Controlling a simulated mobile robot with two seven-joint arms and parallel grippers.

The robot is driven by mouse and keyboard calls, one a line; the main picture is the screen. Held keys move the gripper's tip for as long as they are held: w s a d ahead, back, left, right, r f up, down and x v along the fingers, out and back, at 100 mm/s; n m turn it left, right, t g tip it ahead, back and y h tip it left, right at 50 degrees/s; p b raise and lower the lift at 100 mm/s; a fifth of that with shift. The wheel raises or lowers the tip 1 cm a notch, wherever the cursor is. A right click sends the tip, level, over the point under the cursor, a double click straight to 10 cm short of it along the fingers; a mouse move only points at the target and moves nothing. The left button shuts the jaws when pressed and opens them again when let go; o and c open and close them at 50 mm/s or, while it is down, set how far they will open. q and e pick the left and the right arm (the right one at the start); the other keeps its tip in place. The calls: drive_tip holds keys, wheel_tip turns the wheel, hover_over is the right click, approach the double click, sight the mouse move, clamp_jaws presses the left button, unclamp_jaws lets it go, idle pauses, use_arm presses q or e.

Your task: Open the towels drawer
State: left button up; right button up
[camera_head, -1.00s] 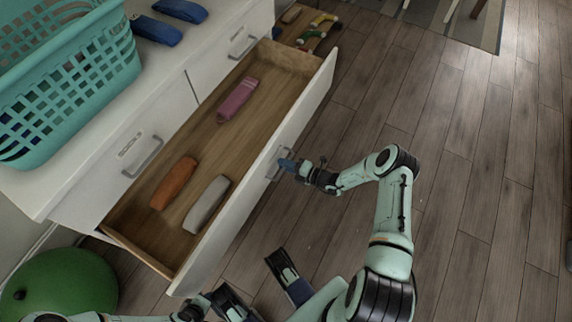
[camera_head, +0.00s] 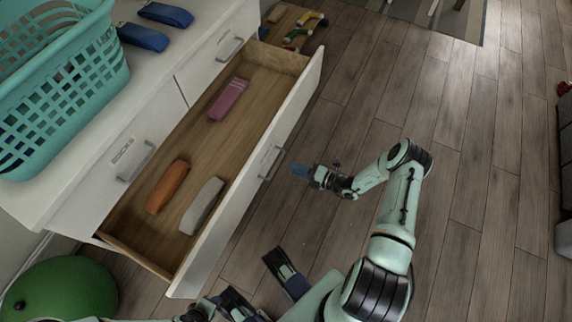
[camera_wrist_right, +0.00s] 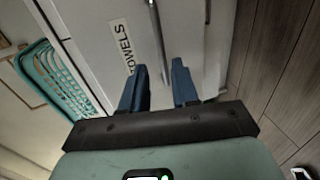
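The towels drawer (camera_head: 225,220) is pulled far out, its inside in plain view in the head view. In the right wrist view its white front carries a "TOWELS" label (camera_wrist_right: 122,46) and a metal handle (camera_wrist_right: 158,35). The handle also shows in the head view (camera_head: 270,162). My right gripper (camera_head: 300,171) is to the right of the handle, apart from it. In the wrist view its two blue fingers (camera_wrist_right: 159,88) stand apart with nothing held between them.
Purple (camera_head: 228,100), orange (camera_head: 167,187) and white (camera_head: 202,205) rolls lie in the drawer. A teal basket (camera_head: 62,85) and blue rolls (camera_head: 143,37) stand on the dresser top. A closed socks drawer (camera_head: 112,165) and green round thing (camera_head: 62,290) are left.

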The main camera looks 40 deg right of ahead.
use_arm(q)
drive_tip(key=shift+s+d+r, duration=0.25)
drive_tip(key=shift+s+r, duration=0.1)
drive_tip(key=shift+s, duration=0.15)
use_arm(e)
drive_tip(key=v, duration=0.4)
drive_tip(key=shift+s, duration=0.1)
